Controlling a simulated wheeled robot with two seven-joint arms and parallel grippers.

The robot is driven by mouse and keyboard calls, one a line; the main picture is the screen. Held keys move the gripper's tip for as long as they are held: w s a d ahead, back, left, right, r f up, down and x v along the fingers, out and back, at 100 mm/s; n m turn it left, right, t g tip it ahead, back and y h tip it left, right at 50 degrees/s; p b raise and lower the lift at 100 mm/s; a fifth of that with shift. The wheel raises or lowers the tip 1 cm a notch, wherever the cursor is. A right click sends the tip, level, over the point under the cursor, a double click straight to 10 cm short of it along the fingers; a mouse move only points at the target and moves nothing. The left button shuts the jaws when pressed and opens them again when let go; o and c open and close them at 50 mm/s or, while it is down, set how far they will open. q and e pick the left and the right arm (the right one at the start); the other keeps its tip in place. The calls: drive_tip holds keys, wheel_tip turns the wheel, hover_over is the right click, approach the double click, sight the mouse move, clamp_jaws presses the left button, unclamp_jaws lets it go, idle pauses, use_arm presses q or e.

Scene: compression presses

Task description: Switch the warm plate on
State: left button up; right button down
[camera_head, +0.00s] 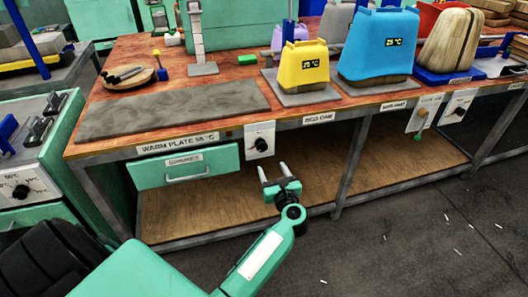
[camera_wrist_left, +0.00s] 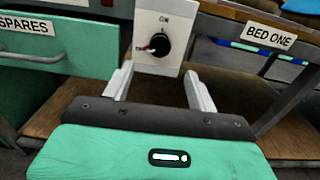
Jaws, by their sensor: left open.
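The warm plate, a flat grey slab (camera_head: 165,108), lies on the wooden bench top above a label (camera_head: 178,143) reading "WARM PLATE 55 °C". A white switch panel with a black knob (camera_head: 261,144) hangs at the bench's front edge, right of that label. In the left wrist view the knob (camera_wrist_left: 157,45) has "ON" above it, and a red mark shows at its left side. My left gripper (camera_head: 273,167) is open and empty, below and in front of the knob. In the left wrist view its fingers (camera_wrist_left: 159,78) stand apart, below the panel. My right gripper is out of view.
A green "SPARES" drawer (camera_head: 183,169) is left of the panel. The "BED ONE" label (camera_head: 319,117) is to its right. Yellow (camera_head: 303,77) and blue (camera_head: 378,55) blocks stand on the bench. Another knob panel (camera_head: 457,106) hangs farther right. The lower shelf's right part is clear.

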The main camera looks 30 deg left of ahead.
sight(262, 147)
use_arm(q)
drive_tip(key=x, duration=1)
drive_tip(key=shift+w+a, duration=0.15)
drive_tip(key=shift+w, duration=0.1)
drive_tip(key=c, duration=1)
